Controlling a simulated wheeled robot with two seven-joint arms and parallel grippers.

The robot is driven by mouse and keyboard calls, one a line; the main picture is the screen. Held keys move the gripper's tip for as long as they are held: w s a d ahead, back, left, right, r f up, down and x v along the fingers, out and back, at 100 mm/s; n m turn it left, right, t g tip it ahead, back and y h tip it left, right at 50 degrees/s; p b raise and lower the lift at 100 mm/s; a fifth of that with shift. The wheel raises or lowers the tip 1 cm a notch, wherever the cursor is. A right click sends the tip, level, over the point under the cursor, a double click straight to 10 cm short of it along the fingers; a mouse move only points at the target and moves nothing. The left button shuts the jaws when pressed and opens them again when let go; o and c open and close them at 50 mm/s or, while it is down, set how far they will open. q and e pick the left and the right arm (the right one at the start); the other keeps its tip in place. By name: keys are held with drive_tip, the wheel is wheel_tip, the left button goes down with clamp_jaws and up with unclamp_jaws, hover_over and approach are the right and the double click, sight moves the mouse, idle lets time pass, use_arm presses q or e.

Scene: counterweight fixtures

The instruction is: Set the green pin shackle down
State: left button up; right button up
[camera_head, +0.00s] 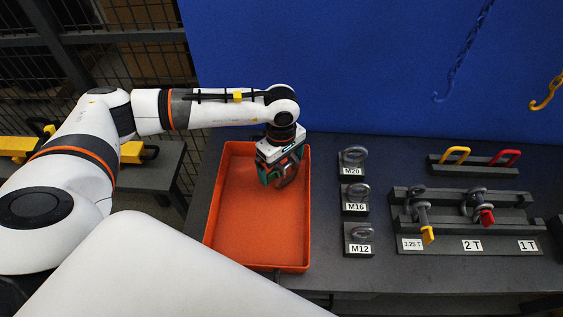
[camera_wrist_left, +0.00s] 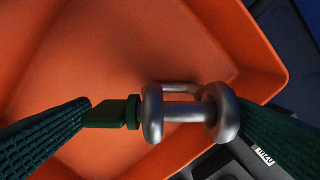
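The green pin shackle (camera_wrist_left: 185,112) is a grey metal bow with a green pin head. In the left wrist view it sits between the two green ribbed fingers of my left gripper (camera_wrist_left: 165,115). One finger is against the pin head, the other against the far eye. In the head view my left gripper (camera_head: 279,176) points down inside the upper right part of the orange tray (camera_head: 212,232), shut on the shackle (camera_head: 289,174). I cannot tell whether the shackle touches the tray floor. My right gripper is not in view.
Right of the tray stand eyebolt blocks labelled M20 (camera_head: 352,171), M16 (camera_head: 355,208) and M12 (camera_head: 359,248). Further right is a dark shackle rack (camera_head: 425,247) labelled 3.25 T, 2 T and 1 T. The tray's lower left is empty. A blue panel (camera_head: 350,60) rises behind.

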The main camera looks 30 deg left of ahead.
use_arm(q)
drive_tip(key=shift+r, duration=0.15)
drive_tip(key=shift+r, duration=0.3)
wheel_tip(320, 180, up, 11)
drive_tip(key=b, duration=0.3)
drive_tip(key=shift+r+b, duration=0.15)
drive_tip(key=shift+b, duration=0.25)
